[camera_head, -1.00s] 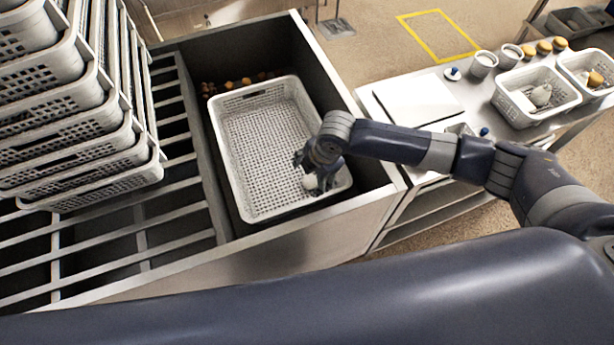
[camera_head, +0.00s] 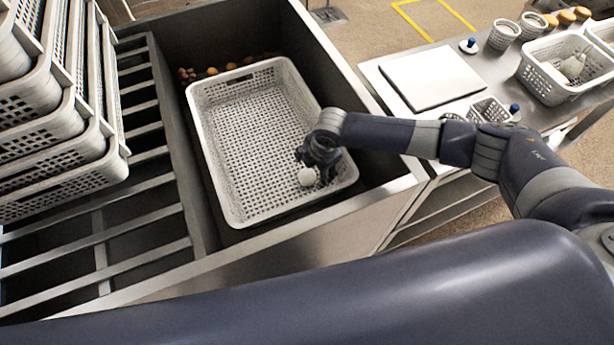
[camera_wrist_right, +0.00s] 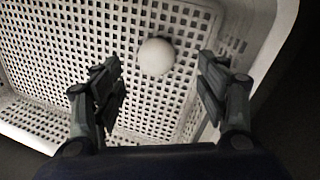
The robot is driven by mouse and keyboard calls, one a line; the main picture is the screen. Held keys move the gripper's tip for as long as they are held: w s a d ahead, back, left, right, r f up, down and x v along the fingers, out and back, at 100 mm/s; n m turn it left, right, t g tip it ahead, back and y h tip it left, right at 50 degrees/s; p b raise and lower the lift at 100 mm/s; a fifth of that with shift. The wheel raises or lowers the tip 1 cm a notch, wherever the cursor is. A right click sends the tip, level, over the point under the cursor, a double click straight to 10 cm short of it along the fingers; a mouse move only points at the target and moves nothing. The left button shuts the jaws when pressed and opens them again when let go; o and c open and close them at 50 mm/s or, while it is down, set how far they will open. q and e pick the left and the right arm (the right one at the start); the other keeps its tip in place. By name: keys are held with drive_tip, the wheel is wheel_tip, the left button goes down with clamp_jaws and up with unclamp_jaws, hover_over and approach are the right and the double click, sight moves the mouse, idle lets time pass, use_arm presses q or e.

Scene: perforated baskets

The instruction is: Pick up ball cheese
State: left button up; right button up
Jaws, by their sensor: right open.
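The ball cheese (camera_head: 307,177) is a small white ball. It lies on the floor of a white perforated basket (camera_head: 213,190), near the basket's lower right corner. My right gripper (camera_head: 318,172) is inside the basket, right above and beside the ball. In the right wrist view the ball cheese (camera_wrist_right: 156,57) shows between and beyond the two open fingers of my right gripper (camera_wrist_right: 158,85), with gaps on both sides. The perforated basket floor (camera_wrist_right: 60,45) lies behind it. My left gripper is not seen.
The basket stands inside a dark, metal-edged bin (camera_head: 345,85). Stacked white baskets (camera_head: 60,110) stand at the left above a slatted rack (camera_head: 100,245). At the right, a table carries a white board (camera_head: 432,78) and another basket (camera_head: 545,85) with items.

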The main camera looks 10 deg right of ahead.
sight(310, 174)
drive_tip(key=shift+w+x, duration=0.2)
drive_tip(key=shift+x, duration=3.4)
drive_tip(key=shift+c, duration=0.2)
drive_tip(key=c, duration=1.1)
